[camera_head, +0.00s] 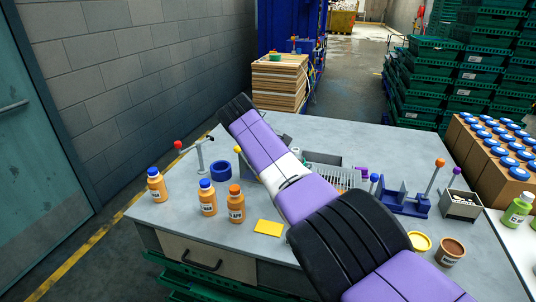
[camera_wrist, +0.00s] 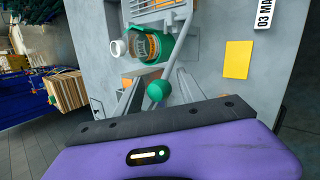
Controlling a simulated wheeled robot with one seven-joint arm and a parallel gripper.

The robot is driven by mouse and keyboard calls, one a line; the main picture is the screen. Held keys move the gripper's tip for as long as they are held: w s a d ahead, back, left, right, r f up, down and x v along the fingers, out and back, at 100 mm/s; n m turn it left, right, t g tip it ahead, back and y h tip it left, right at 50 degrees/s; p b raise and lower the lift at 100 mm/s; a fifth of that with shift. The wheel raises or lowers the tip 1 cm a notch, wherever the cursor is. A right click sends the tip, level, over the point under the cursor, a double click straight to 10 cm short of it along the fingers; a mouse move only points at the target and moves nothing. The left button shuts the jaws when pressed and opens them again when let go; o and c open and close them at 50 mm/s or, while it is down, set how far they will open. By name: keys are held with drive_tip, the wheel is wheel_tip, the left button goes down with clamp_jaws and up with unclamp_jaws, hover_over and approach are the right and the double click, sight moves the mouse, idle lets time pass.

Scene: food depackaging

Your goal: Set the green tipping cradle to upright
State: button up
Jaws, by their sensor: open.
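The green tipping cradle (camera_wrist: 166,47) is in the upper middle of the wrist view, with a green ball knob (camera_wrist: 158,91) on a grey lever. A bottle (camera_wrist: 140,47) with orange contents and a pale cap lies along the picture's width in it, cap to the left. I cannot tell the cradle's exact tilt. My gripper (camera_wrist: 158,80) is open, its two metal fingers either side of the green knob, with gaps showing; contact is not clear. In the head view my arm hides the cradle and the gripper.
Orange bottles (camera_head: 208,198) and a yellow card (camera_head: 268,228) are on the grey table's near left. A red-knobbed stand (camera_head: 198,155) and blue ring (camera_head: 221,169) are behind them. A wire rack (camera_head: 325,173), blue fixture (camera_head: 402,203) and grey box (camera_head: 461,205) are right of my arm.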

drive_tip(key=v, duration=0.6)
drive_tip(key=shift+r, duration=0.15)
drive_tip(key=shift+s, duration=0.15)
